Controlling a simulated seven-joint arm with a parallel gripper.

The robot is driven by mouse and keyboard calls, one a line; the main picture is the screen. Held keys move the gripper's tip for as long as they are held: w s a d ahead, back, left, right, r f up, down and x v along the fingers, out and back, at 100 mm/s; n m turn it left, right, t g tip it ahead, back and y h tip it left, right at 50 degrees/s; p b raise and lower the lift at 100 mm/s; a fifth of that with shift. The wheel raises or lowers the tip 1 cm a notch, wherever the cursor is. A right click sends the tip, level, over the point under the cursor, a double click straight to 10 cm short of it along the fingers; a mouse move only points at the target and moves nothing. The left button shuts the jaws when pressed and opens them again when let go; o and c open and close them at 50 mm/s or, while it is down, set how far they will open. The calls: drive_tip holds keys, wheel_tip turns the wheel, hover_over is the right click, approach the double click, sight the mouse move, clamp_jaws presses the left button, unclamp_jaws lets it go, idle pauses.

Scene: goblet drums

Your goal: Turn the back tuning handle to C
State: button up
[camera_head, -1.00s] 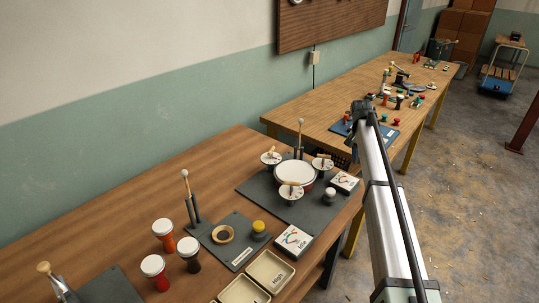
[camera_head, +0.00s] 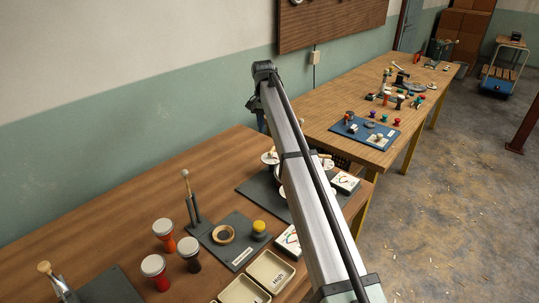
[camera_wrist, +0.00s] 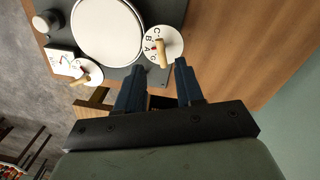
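The drum (camera_wrist: 107,32) has a white head and stands on a dark plate. Beside it, the white dial nearest the wall (camera_wrist: 174,33) carries letters including C, B and A, and a wooden handle (camera_wrist: 162,52). The handle's free end points down the picture toward my gripper. My gripper (camera_wrist: 158,64) is open, its two dark blue fingers apart, with the handle end between the fingertips in the picture; I cannot tell whether they touch. A second handle (camera_wrist: 80,79) sits on another dial. In the head view, this dial (camera_head: 269,158) shows left of my arm, which hides most of the drum.
A white gauge (camera_head: 345,182) stands right of the drum. Nearer are a yellow knob (camera_head: 259,227), several small goblet drums (camera_head: 163,230), an upright tool (camera_head: 192,203) and two cream trays (camera_head: 270,268). The wall (camera_head: 150,112) borders the table; bare wood lies along it.

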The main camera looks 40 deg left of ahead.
sight(270, 153)
drive_tip(key=f, duration=1.2)
drive_tip(key=shift+w+d, duration=0.15)
drive_tip(key=shift+d, duration=0.25)
clamp_jaws()
